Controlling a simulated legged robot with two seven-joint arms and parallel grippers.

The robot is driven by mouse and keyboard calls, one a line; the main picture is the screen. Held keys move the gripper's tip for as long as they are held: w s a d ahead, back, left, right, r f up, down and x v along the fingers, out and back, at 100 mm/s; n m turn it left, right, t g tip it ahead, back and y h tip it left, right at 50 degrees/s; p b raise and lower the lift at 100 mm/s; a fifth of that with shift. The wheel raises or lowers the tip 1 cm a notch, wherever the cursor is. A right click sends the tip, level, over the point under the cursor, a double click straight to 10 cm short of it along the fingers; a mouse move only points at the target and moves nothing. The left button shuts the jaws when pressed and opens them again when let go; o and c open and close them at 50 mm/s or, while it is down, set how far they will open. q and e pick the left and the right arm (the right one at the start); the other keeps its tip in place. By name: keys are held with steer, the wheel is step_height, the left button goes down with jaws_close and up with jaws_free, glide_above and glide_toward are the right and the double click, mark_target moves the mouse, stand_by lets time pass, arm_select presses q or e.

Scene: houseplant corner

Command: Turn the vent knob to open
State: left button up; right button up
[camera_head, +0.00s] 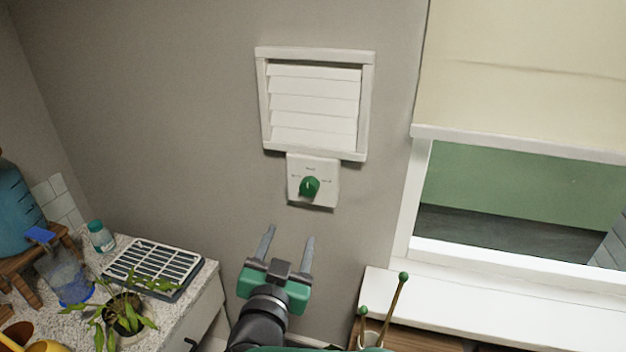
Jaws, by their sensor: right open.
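The green vent knob (309,187) sits on a small white plate (328,193) on the wall, under the white slatted vent (314,103). The vent's slats look closed. Small marks ring the knob, too small to read. My right gripper (289,238) is below the knob, its two grey fingers spread and pointing up toward the plate. It is open, empty and apart from the knob. My left gripper is not in view.
At the left, a counter (200,287) holds a black-and-white slatted tray (153,264), a potted plant (125,313), a spray bottle (65,275) and a small jar (101,237). A window with a cream blind (530,65) and white sill (480,305) is at right. Green-tipped sticks (396,300) rise below it.

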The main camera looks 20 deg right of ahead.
steer(key=s+r+m+h, duration=0.1)
steer(key=s+r, duration=0.1)
glide_toward(307, 191)
steer(key=w, duration=0.3)
steer(key=w+d, duration=0.2)
steer(key=w+d+p, duration=0.1)
steer(key=d, duration=0.1)
steer(key=shift+w+d, duration=0.35)
steer(key=shift+d, duration=0.05)
steer(key=shift+w+d, duration=0.1)
steer(key=shift+w, duration=0.15)
steer(key=shift+w+a, duration=0.3)
steer(key=shift+a, duration=0.45)
steer(key=shift+c, duration=0.7)
steer(key=shift+d, duration=0.5)
steer(key=c, duration=0.7)
jaws_close()
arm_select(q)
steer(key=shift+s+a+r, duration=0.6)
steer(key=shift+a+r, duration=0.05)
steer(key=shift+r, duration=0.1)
arm_select(e)
steer(key=shift+a, duration=0.15)
